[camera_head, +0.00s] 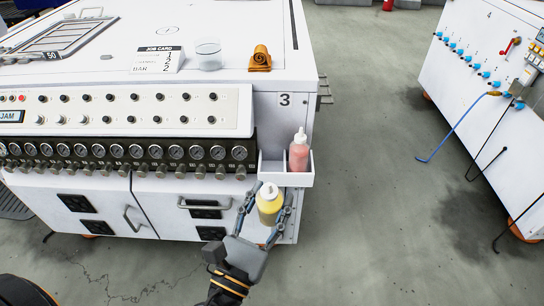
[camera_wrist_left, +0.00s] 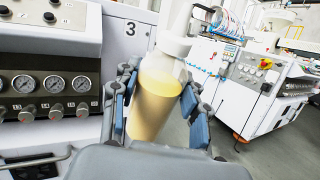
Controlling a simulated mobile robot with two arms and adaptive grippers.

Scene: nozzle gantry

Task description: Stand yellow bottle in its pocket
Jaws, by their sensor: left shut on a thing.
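The yellow bottle (camera_head: 269,205) with a white cap is held by my left gripper (camera_head: 265,220), whose blue-padded fingers close on both its sides. In the left wrist view the bottle (camera_wrist_left: 155,105) fills the middle, slightly tilted, between the fingers (camera_wrist_left: 155,100). A white two-pocket holder (camera_head: 288,180) is fixed to the machine's side corner. Its right pocket holds a red bottle (camera_head: 299,152), upright. Its left pocket (camera_head: 272,167) looks empty. The yellow bottle is in front of and below the left pocket in the head view; the gap cannot be judged exactly. My right gripper is out of view.
The white machine (camera_head: 285,125) marked 3 carries a row of gauges (camera_head: 130,152) and knobs left of the holder. The floor (camera_head: 390,200) to the right is clear.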

